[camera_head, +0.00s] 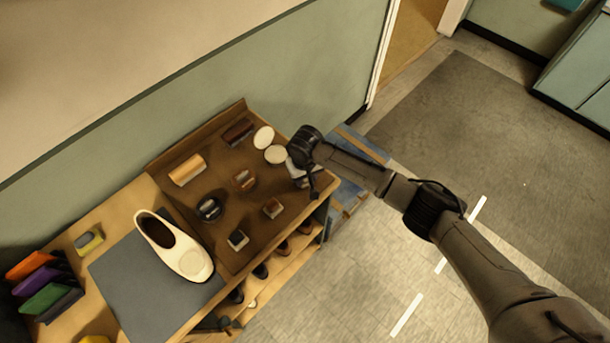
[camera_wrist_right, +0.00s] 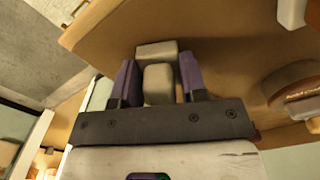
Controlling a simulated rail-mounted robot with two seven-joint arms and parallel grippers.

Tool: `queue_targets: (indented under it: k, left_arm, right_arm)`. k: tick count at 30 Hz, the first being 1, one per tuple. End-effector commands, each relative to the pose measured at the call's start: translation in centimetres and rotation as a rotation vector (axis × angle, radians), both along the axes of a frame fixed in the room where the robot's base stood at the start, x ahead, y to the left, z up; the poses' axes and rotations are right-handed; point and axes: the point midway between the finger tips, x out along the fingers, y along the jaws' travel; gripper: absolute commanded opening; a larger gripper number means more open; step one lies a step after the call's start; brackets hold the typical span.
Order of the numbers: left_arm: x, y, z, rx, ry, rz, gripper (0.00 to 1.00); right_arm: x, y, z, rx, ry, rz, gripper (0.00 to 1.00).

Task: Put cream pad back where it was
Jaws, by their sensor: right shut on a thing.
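My right gripper (camera_wrist_right: 158,82) has its two purple fingers on either side of a pale cream block, which I take to be the cream pad (camera_wrist_right: 158,84). A second pale block face (camera_wrist_right: 156,50) shows just beyond it; I cannot tell whether it is part of the same thing. In the head view my right gripper (camera_head: 313,192) is over the right edge of the brown board (camera_head: 220,225), and its own hand hides what it holds. Two round cream discs (camera_head: 264,138) lie on the board to its left. My left gripper is not in view.
The board also holds a tan roll (camera_head: 187,170), a dark brush (camera_head: 238,132), round tins (camera_head: 209,208) and small blocks. A cream shoe (camera_head: 175,247) stands on a grey mat (camera_head: 125,275). Coloured items (camera_head: 43,285) stand far left. Shoes sit on a shelf below.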

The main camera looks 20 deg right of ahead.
Motion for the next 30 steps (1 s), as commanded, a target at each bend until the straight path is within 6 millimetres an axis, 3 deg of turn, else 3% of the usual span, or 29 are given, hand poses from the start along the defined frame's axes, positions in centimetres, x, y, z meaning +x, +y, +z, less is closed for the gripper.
queue_targets:
  k: [8,9,16,25,30]
  left_arm:
    - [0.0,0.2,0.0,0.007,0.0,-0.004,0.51]
    - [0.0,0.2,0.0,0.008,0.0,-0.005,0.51]
    - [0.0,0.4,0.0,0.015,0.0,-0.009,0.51]
    - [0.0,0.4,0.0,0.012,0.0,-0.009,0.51]
    - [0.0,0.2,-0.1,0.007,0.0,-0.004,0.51]
  right_arm:
    - [0.0,0.0,-0.4,0.0,0.001,0.0,0.2]
    - [0.0,0.0,-0.3,0.0,0.0,0.0,0.42]
    - [0.0,0.0,-0.3,0.0,0.0,0.0,0.64]
    - [0.0,0.0,-0.1,0.0,-0.001,0.0,0.65]
    - [0.1,0.0,1.9,0.001,-0.002,0.002,0.65]
